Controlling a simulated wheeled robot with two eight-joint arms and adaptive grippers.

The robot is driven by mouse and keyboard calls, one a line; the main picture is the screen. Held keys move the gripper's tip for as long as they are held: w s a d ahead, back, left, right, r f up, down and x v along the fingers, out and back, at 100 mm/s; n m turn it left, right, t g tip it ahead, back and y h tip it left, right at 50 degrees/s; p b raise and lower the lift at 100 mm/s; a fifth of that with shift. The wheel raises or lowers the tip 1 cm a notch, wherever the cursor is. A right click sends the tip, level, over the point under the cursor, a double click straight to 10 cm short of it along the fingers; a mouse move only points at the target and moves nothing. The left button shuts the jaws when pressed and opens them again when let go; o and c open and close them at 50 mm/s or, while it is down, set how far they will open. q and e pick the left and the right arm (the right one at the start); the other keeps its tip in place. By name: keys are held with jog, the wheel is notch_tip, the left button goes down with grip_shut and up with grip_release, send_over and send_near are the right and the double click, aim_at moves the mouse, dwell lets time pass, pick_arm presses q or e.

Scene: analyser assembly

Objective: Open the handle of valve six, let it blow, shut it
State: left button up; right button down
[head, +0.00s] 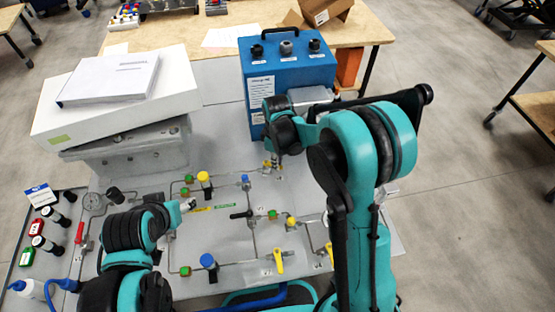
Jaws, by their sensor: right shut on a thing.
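A grey panel (215,245) carries thin metal tubing with several small valves. My right arm reaches over it from the right. The right gripper (272,162) points down at the upper middle of the panel, in front of the blue box, and is shut on a small valve handle that it mostly hides. My left gripper (187,206) is low over the left middle of the panel, near a yellow-green strip; its fingers are too small to judge. A black handle (241,214) and a yellow handle (278,261) show nearer the front. The valve number labels are too small to read.
A blue box (287,75) with black knobs stands behind the panel. A white box (115,100) with papers is at back left. My right arm hides the panel's right side.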

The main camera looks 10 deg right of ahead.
jog(key=m, duration=0.2)
jog(key=s+a+m, duration=0.1)
jog(key=shift+m, duration=0.4)
jog(key=m, duration=0.2)
jog(key=shift+s+a+m+b, duration=0.3)
jog(key=shift+a, duration=0.05)
jog(key=m, duration=0.1)
jog(key=a+m, duration=0.1)
jog(key=m, duration=0.3)
jog(key=shift+s+a, duration=0.15)
jog(key=shift+a, duration=0.2)
jog(key=shift+m, duration=0.3)
jog(key=c, duration=1.5)
grip_release()
jog(key=shift+c, duration=0.2)
